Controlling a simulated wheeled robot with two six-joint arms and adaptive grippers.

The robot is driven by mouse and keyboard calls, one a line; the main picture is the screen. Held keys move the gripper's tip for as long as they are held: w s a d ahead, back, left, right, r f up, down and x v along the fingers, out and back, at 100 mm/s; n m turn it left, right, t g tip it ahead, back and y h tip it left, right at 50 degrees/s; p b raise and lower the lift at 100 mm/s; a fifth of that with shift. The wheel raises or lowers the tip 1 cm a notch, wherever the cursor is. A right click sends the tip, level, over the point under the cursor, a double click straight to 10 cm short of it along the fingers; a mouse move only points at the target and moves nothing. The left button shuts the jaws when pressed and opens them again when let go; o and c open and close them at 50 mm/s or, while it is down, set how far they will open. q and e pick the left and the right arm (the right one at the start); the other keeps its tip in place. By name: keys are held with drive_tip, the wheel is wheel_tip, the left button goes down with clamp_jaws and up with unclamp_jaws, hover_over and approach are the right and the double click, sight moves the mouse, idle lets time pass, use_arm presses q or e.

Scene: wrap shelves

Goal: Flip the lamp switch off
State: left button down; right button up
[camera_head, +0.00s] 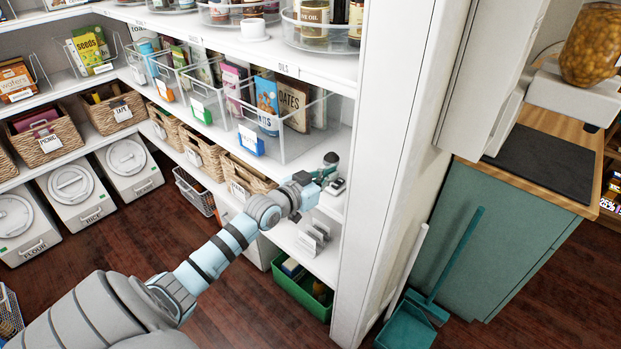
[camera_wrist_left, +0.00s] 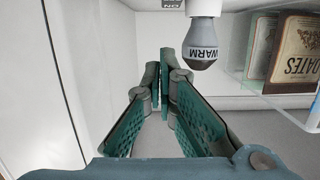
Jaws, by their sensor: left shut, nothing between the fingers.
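The lamp shows in the left wrist view as a grey bulb marked WARM (camera_wrist_left: 200,42) on a white base, upside down in that picture. A dark ON label (camera_wrist_left: 173,4) on a white block is cut off by the top edge beside it. In the head view the small lamp (camera_head: 331,158) stands at the right end of the middle shelf. My left gripper (camera_wrist_left: 165,62) is shut and empty, its fingertips just beside the bulb and short of the ON label. In the head view the left gripper (camera_head: 318,177) is at the lamp, partly hiding it. The switch lever itself is not clearly visible.
A white wall panel (camera_head: 385,150) stands close to the right of the lamp. Baskets (camera_head: 245,178) and a small rack (camera_head: 311,240) are below.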

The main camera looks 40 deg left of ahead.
use_arm(q)
drive_tip(key=s+p, duration=0.5)
drive_tip(key=s, duration=0.3)
drive_tip(key=shift+s+a+r, duration=0.15)
drive_tip(key=shift+s+r, duration=0.05)
drive_tip(key=shift+r, duration=0.05)
